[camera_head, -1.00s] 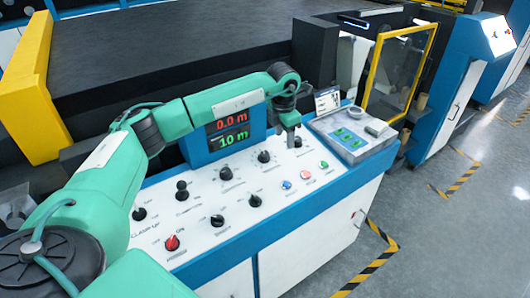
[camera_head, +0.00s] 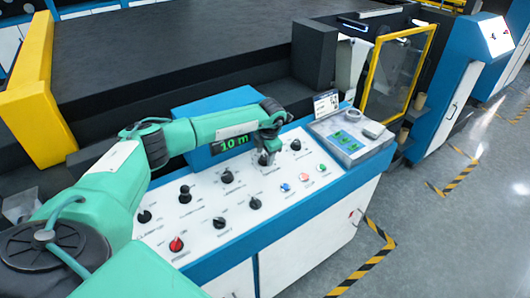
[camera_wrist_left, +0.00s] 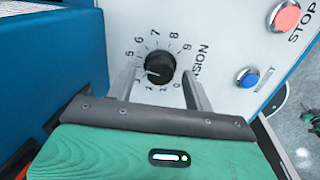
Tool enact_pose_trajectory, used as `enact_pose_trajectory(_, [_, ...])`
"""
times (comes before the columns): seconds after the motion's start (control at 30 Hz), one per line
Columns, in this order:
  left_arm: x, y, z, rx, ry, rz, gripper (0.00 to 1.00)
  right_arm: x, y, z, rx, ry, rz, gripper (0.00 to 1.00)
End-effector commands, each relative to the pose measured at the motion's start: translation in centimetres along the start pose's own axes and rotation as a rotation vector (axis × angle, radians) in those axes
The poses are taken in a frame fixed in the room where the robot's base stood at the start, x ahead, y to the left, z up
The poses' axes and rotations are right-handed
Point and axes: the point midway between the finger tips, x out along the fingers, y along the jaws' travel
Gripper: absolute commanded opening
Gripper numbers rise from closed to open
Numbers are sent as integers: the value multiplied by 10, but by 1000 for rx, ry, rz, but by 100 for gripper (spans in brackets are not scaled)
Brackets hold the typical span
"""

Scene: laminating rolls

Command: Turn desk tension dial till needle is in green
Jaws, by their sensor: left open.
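The black tension dial (camera_wrist_left: 160,67) shows in the left wrist view on the white panel, ringed by numerals, with part of the word "TENSION" beside it. Its white mark points to the left and slightly down, near the 2 and 3. My left gripper (camera_wrist_left: 160,86) is open, one finger on each side of the dial; I cannot tell whether they touch it. In the head view my left gripper (camera_head: 266,158) is over this dial on the desk, largely hiding it. I cannot make out a needle or a green band.
The white desk (camera_head: 290,212) carries several other black knobs, a red knob (camera_head: 176,244), and blue, red and green buttons. The blue button (camera_wrist_left: 248,78) and red STOP button (camera_wrist_left: 285,18) lie right of the dial. A display (camera_head: 235,143) stands behind my arm.

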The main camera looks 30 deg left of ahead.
Motion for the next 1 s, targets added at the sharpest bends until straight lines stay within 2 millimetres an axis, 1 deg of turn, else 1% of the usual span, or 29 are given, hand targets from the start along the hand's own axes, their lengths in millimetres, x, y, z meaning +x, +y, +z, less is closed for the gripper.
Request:
enact_pose_trajectory(0.13, [8, 0, 0, 0, 1, -1, 52, -3, -2, 0, 1, 0, -2, 0])
enact_pose_trajectory(0.4, [10, 0, 0, 0, 0, 0, 52, -3, -6, -2, 3, 1, -6, 0])
enact_pose_trajectory(0.47, [10, 0, 0, 0, 0, 0, 42, -3, -6, -2, 3, 1, -6, 0])
enact_pose_trajectory(0.5, [10, 0, 0, 0, 0, 0, 34, -3, -6, -2, 3, 1, -6, 0])
enact_pose_trajectory(0.63, [10, 0, 0, 0, 0, 0, 9, -3, -6, -2, 3, 1, -6, 0])
enact_pose_trajectory(0.67, [10, 0, 0, 0, 0, 0, 7, -3, -6, -1, 3, 1, -6, 0])
enact_pose_trajectory(0.83, [12, 0, 0, -30, 0, 0, 7, 3, -5, -1, 3, 1, -5, 0])
enact_pose_trajectory(1.0, [15, -1, 0, -169, -2, 1, 7, 20, -3, 1, 2, 1, -3, 0])
